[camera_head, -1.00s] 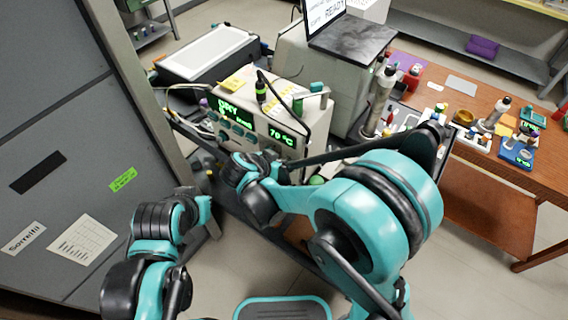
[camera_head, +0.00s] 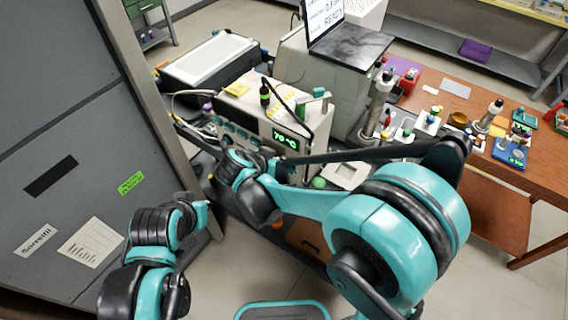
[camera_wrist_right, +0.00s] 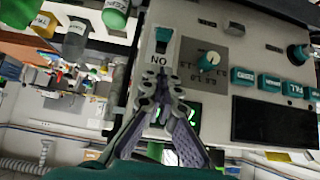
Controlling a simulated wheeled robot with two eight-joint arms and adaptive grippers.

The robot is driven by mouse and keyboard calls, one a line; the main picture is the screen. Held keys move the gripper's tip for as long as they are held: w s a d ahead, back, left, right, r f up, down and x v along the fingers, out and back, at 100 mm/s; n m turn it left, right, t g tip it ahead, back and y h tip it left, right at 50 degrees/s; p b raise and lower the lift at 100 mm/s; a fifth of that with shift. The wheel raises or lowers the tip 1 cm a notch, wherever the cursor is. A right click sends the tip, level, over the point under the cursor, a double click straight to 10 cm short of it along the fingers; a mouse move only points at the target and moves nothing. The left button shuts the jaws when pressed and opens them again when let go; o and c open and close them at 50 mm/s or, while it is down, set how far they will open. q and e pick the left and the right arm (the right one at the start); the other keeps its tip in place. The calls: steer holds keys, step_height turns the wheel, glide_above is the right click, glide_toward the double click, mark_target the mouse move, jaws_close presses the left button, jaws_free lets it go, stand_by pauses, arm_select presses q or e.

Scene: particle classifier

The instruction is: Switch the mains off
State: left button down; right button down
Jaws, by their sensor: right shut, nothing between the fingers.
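The front panel of the cream instrument (camera_head: 262,122) faces my right arm. In the right wrist view a teal switch (camera_wrist_right: 163,38) sits on a white plate (camera_wrist_right: 158,60), whose lettering, upside down, reads ON. My right gripper (camera_wrist_right: 162,82) is shut and empty, its tips just below the lettering in the picture; I cannot tell whether they touch the panel. The large display (camera_wrist_right: 275,121) is dark. The small display (camera_head: 286,140) glows green, 70 °C. In the head view the right gripper's fingers are hidden. My left gripper (camera_head: 196,210) is low beside the grey cabinet; its fingers are unclear.
Green-capped bottles (camera_wrist_right: 117,15) stand close by. The grey cabinet (camera_head: 75,130) bounds the left; a wooden table (camera_head: 490,160) with small items stands right.

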steer(key=p+v, duration=0.1)
steer(key=v, duration=0.4)
steer(key=shift+s+r, duration=0.1)
steer(key=shift+r, duration=0.2)
steer(key=shift+a, duration=0.1)
steer(key=s+d+f+n+y+b, duration=0.2)
steer(key=s+d, duration=0.4)
steer(key=d, duration=0.3)
steer(key=s+d+f+n+y+b, duration=0.2)
steer(key=s+d+n+y+b, duration=0.1)
steer(key=s+d+n+b, duration=0.2)
steer(key=s+d, duration=0.2)
steer(key=d, duration=0.2)
steer(key=shift+s+d+n+y, duration=0.15)
steer(key=shift+d+n+y, duration=0.05)
steer(key=shift+n+y, duration=0.1)
